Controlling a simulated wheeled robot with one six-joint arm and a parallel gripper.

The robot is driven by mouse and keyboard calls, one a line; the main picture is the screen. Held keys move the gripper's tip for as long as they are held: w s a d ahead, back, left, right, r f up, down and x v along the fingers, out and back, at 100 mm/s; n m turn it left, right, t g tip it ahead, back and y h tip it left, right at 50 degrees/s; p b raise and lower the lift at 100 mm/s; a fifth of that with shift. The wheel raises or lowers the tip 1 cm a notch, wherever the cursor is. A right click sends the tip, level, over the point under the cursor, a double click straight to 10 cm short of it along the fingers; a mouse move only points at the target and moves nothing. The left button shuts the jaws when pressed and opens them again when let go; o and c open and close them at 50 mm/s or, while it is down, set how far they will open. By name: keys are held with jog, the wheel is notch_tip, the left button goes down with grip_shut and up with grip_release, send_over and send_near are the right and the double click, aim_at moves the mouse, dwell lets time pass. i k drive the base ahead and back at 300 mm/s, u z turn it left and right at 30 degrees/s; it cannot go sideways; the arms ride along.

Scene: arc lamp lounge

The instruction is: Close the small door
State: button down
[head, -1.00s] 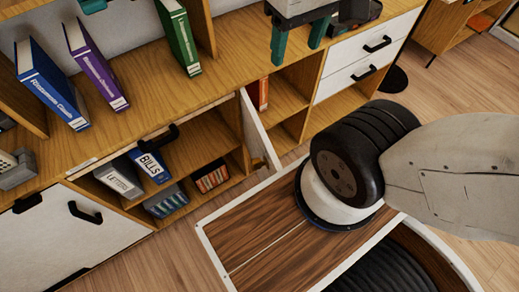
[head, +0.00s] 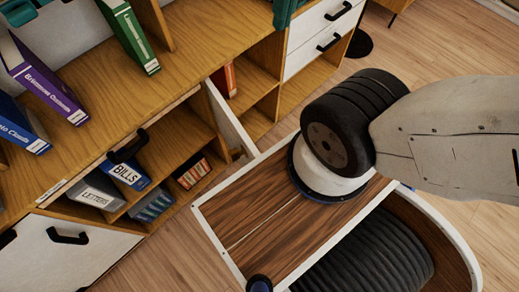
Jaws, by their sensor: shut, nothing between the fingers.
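The small door (head: 231,122) is a narrow white panel at the right side of an open cabinet compartment (head: 180,140) in the head view. It stands swung out and is seen almost edge-on. My base deck is close to its lower front end; I cannot tell whether they touch.
The compartment holds binders marked LETTERS (head: 98,190) and BILLS (head: 126,172). A black handle (head: 128,147) shows at its upper front. A closed white door (head: 70,255) is at lower left, white drawers (head: 318,38) at upper right. Books stand on top. Floor (head: 440,50) is open at upper right.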

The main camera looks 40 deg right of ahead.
aim_at(232, 132)
jog(key=z, duration=0.1)
jog(key=k, duration=1.05)
jog(key=u, duration=0.9)
